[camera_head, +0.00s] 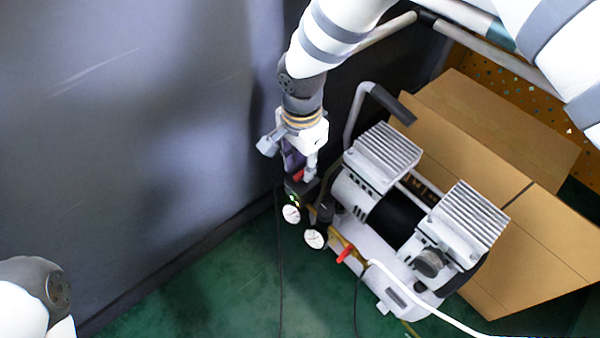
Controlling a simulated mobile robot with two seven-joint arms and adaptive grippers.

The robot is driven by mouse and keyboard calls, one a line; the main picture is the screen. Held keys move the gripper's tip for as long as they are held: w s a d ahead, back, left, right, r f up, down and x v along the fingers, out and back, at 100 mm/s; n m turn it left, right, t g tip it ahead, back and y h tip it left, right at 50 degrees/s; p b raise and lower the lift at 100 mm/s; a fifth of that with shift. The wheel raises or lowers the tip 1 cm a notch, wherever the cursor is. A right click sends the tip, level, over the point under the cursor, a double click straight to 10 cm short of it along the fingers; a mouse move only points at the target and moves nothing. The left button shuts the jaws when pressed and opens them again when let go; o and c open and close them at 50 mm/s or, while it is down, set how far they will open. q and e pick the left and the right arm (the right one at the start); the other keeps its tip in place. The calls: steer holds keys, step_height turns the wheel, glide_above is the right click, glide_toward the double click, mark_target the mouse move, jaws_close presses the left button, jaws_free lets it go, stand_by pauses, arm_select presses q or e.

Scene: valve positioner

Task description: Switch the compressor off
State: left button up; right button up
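The compressor (402,219) stands on the green floor, right of centre, with two ribbed silver heads and a dark motor between them. At its left end is a small black switch box (297,189) with a red knob (298,175) on top. My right gripper (300,172) points down from above, its fingertips at the red knob. The fingers partly cover the knob, and I cannot tell whether they touch or grip it. My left arm shows only at the bottom left corner; its gripper is out of view.
Two round gauges (315,238) sit just below the switch box, near a red valve lever (345,254). A bent carrying handle (363,108) rises behind. A cardboard box (490,130) stands right of the compressor. A grey wall (130,120) is close on the left. Green floor (210,300) is free in front.

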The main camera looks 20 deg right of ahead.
step_height(320, 180, down, 3)
steer(key=shift+r+b, duration=0.2)
steer(key=shift+b, duration=0.1)
arm_select(q)
steer(key=shift+s+f, duration=0.1)
steer(key=shift+f, duration=0.25)
arm_select(e)
jaws_close()
